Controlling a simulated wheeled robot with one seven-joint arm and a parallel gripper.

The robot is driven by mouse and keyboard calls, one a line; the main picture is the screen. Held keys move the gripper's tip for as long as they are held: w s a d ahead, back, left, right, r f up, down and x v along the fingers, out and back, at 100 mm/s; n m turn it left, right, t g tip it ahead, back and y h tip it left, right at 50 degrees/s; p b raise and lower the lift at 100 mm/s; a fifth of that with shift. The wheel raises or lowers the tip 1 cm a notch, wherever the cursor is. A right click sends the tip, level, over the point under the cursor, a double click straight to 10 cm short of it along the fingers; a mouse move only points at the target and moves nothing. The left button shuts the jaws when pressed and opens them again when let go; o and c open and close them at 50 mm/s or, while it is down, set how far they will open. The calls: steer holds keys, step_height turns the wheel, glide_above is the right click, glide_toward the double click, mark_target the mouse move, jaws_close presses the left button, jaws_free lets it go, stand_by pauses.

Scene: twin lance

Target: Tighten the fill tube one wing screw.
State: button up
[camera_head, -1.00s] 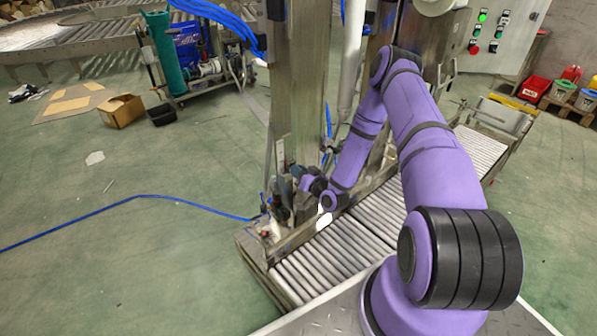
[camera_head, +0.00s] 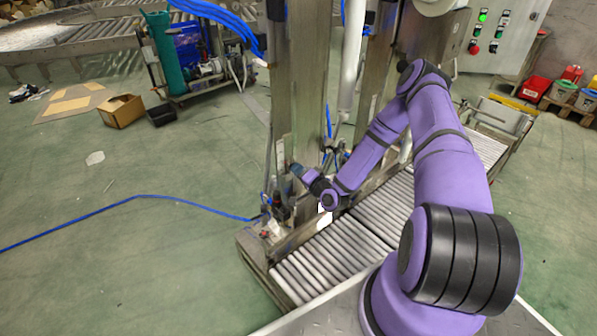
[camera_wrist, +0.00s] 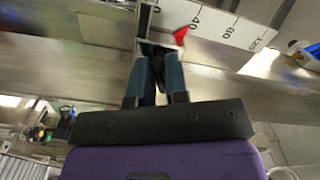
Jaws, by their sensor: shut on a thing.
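My gripper (camera_wrist: 157,72) shows in the wrist view with two blue-grey fingers closed around a small dark part, which I take to be the wing screw (camera_wrist: 158,64). The fingers hide most of it. It sits at a steel bracket (camera_wrist: 144,22) on a steel beam beside a white scale with numbers and a red pointer (camera_wrist: 181,35). In the head view my gripper (camera_head: 296,170) is at the lower part of the tall steel column (camera_head: 300,80). The screw itself is too small to tell there.
A roller conveyor (camera_head: 325,262) runs below and right of my gripper. Small fittings (camera_head: 272,215) stand at the column's foot. A blue hose (camera_head: 140,197) lies across the floor. A cardboard box (camera_head: 122,111) is far left. The left floor is mostly clear.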

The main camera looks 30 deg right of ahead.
stand_by(0.3)
steer(key=m, duration=0.4)
steer(key=o, duration=0.6)
steer(key=shift+s+d, duration=0.2)
steer(key=shift+s, duration=0.8)
steer(key=shift+s+d, duration=0.2)
steer(key=shift+s, duration=0.75)
steer(key=shift+s+d, duration=0.2)
steer(key=shift+s, duration=0.8)
